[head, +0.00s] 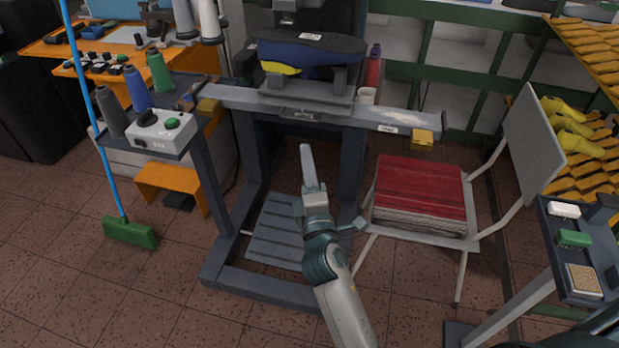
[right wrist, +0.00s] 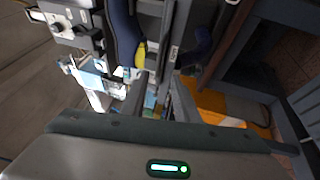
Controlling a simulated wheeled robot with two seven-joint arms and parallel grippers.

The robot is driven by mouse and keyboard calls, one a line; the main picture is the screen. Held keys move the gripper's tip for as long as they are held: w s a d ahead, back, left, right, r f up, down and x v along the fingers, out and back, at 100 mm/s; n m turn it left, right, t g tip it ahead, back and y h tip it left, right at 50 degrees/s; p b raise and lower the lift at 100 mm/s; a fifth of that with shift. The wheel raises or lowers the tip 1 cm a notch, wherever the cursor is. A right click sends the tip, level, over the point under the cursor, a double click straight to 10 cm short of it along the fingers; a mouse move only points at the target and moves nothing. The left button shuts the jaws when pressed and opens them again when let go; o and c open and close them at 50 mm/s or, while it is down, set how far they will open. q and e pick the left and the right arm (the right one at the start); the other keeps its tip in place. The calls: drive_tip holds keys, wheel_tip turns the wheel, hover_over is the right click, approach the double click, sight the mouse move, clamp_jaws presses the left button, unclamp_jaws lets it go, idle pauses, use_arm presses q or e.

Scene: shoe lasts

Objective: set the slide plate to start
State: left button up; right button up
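The slide plate (head: 305,97) is a grey plate near the middle of a long grey rail (head: 240,98). A blue shoe form (head: 310,50) with a yellow part sits above it. A white label (head: 387,128) is on the rail's right part; its lettering is too small to read surely. Yellow end blocks sit at the left end (head: 207,106) and right end (head: 422,138). My right gripper (head: 307,160) is in front of and below the rail, apart from the plate. In the right wrist view its fingers (right wrist: 160,98) are spread with nothing clearly between them. My left gripper is out of view.
A chair with red folded cloth (head: 418,190) is at the right. A broom (head: 128,232) leans at the left.

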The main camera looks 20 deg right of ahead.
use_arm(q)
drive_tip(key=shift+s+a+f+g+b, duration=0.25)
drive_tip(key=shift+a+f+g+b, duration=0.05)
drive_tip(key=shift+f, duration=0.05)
use_arm(e)
drive_tip(key=shift+v, duration=1.8)
drive_tip(key=s+a+f+m+g+y, duration=0.1)
drive_tip(key=s+f+m+g, duration=0.1)
drive_tip(key=f, duration=0.9)
drive_tip(key=s+a+f+m+g+y, duration=0.1)
drive_tip(key=s+f+m+g, duration=0.15)
drive_tip(key=f, duration=0.75)
drive_tip(key=s+a+f+m+g+y, duration=0.1)
drive_tip(key=s+f+g+y, duration=0.1)
drive_tip(key=f, duration=0.9)
drive_tip(key=s+d+f+m+g, duration=0.2)
drive_tip(key=s+f+m+g, duration=0.1)
drive_tip(key=s+f, duration=0.9)
drive_tip(key=s+d+f+m+g, duration=0.3)
drive_tip(key=s+f+m, duration=0.3)
drive_tip(key=s+f, duration=0.5)
wheel_tip(320, 180, down, 3)
drive_tip(key=shift+s+r+g+y, duration=0.1)
drive_tip(key=shift+s+g+y, duration=0.25)
drive_tip(key=shift+g, duration=0.4)
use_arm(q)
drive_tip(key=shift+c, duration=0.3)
